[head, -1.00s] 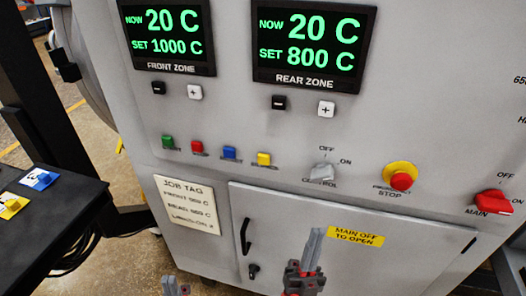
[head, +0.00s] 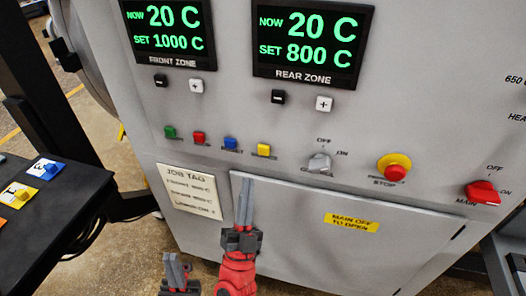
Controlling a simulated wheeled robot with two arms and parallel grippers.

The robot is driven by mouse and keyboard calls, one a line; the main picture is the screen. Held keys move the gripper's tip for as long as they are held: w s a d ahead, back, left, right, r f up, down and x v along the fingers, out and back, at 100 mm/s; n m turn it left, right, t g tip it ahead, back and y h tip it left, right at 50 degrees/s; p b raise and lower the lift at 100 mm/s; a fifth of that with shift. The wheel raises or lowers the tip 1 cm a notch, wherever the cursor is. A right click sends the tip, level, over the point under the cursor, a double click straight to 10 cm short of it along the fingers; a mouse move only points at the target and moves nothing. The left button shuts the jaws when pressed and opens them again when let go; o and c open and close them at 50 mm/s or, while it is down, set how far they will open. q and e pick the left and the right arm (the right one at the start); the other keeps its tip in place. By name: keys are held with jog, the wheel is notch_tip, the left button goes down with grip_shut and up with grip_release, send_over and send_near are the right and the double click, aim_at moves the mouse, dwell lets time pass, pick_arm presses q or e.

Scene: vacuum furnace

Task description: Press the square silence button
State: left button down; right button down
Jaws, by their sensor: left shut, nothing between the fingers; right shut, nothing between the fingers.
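My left gripper (head: 172,258) is shut and empty, low at the bottom edge, in front of the panel's lower part.
A control knob (head: 319,163), a stop button (head: 391,169) and a red main switch (head: 482,193) sit to the right. Two displays (head: 167,33) with plus and minus keys are above. A job tag (head: 188,190) is at lower left. A black table (head: 45,220) stands left.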

aim_at(261, 147)
jog(key=w+d+b, duration=0.2)
jog(key=w, duration=0.5)
jog(key=shift+d, duration=0.15)
jog(key=shift+w, duration=0.1)
dwell(1.8)
jog(key=shift+w+d+b, duration=0.15)
jog(key=shift+w+b, duration=0.15)
jog(key=shift+w+d, duration=0.15)
jog(key=shift+w, duration=0.25)
dwell(0.7)
jog(key=shift+s, duration=0.1)
jog(key=shift+s+a, duration=0.25)
jog(key=shift+s, duration=0.5)
